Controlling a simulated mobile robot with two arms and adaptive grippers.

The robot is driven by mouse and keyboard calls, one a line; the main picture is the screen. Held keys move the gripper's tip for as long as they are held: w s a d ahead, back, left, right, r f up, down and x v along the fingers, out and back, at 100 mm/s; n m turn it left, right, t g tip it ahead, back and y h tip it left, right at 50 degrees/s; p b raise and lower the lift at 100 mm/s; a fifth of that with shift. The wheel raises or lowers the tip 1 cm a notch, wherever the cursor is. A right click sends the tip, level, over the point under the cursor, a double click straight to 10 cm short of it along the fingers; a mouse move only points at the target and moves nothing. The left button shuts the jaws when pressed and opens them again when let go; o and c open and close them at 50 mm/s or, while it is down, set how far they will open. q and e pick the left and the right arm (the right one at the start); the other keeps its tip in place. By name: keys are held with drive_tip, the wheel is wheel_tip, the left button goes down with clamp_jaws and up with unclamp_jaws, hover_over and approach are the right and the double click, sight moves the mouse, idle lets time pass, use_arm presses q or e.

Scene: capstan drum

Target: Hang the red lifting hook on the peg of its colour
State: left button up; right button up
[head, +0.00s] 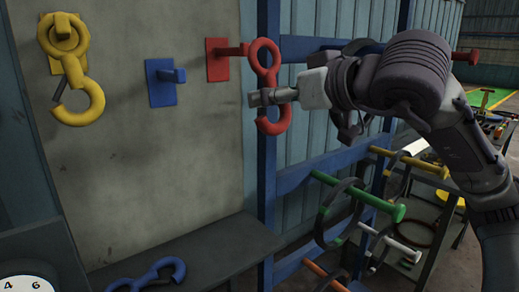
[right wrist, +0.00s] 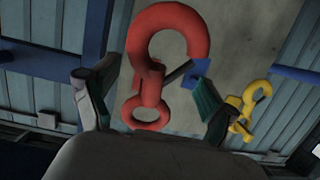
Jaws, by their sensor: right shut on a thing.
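The red lifting hook (head: 265,56) hangs upright in my right gripper (head: 268,97), which is shut on its middle, with the eye at the top and the open hook below. The red peg (head: 218,62) sticks out from a red plate on the grey panel. The peg's tip meets the left edge of the eye in the head view; I cannot tell whether it is in the eye or beside it. In the right wrist view the red hook (right wrist: 152,82) appears inverted between the fingers. My left gripper is not in view.
A yellow hook (head: 73,68) hangs on the panel at left. An empty blue peg (head: 162,82) is between it and the red peg. A blue hook (head: 150,274) lies on the dark ledge (head: 205,247). A blue rack (head: 290,180) with coloured pegs and rings stands at right.

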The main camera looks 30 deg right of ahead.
drive_tip(key=shift+s+d+r, duration=0.15)
drive_tip(key=shift+d+r, duration=0.05)
drive_tip(key=shift+r, duration=0.3)
drive_tip(key=shift+s+d+r, duration=0.15)
drive_tip(key=shift+r, duration=0.35)
drive_tip(key=shift+w, duration=0.3)
drive_tip(key=shift+w+f, duration=0.1)
drive_tip(key=shift+w, duration=0.4)
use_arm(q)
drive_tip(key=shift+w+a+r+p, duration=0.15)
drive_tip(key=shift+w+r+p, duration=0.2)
use_arm(e)
drive_tip(key=r+x, duration=0.1)
drive_tip(key=x, duration=0.9)
drive_tip(key=shift+w, duration=0.25)
